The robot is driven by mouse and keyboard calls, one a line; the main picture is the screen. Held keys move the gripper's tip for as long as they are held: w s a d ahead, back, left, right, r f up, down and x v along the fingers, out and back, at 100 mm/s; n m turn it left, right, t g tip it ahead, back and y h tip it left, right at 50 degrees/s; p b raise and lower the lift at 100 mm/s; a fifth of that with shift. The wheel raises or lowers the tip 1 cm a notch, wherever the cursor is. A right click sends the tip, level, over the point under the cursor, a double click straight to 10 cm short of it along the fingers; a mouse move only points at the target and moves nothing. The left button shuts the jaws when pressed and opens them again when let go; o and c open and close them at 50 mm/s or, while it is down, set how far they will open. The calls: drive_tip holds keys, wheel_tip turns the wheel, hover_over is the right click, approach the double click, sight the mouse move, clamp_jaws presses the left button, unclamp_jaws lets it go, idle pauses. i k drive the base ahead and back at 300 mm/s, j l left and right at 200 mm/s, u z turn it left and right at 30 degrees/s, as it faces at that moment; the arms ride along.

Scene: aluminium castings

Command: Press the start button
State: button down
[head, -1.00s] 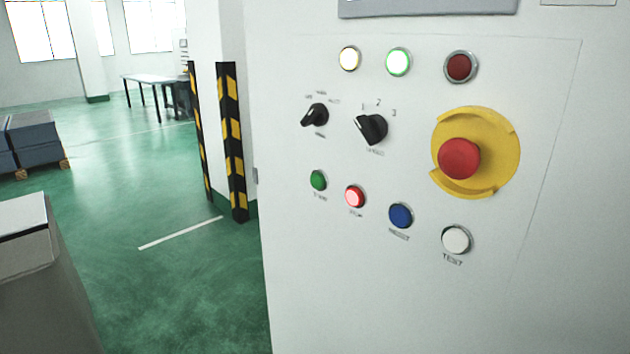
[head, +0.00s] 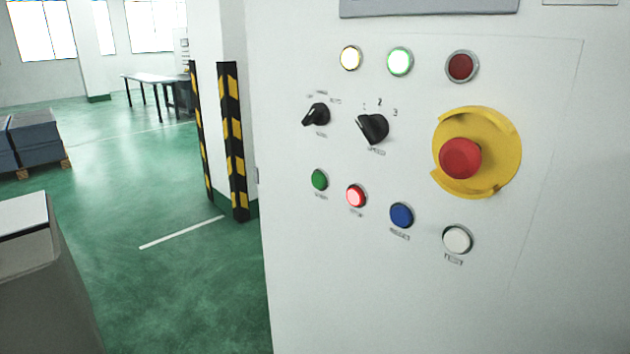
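The green push button (head: 319,180) sits at the left end of the lower button row on the light grey control panel (head: 330,290). The small label under it is too blurred to read surely, but looks like "START". To its right are a lit red button (head: 356,196), a blue button (head: 401,215) and a white button (head: 457,239) labelled "TEST". The green button looks unlit. My gripper is not in view.
A red mushroom button (head: 460,158) on a yellow plate (head: 505,150) stands out at the right. Two black selector knobs (head: 373,128) (head: 316,115) sit above the row. Yellow-black striped posts (head: 233,140) stand left of the panel; green floor (head: 190,290) is open there.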

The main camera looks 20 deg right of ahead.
sight(318, 179)
drive_tip(key=k+j+z, duration=0.15)
drive_tip(key=z, duration=0.2)
drive_tip(key=k+z, duration=0.45)
drive_tip(key=z, duration=0.25)
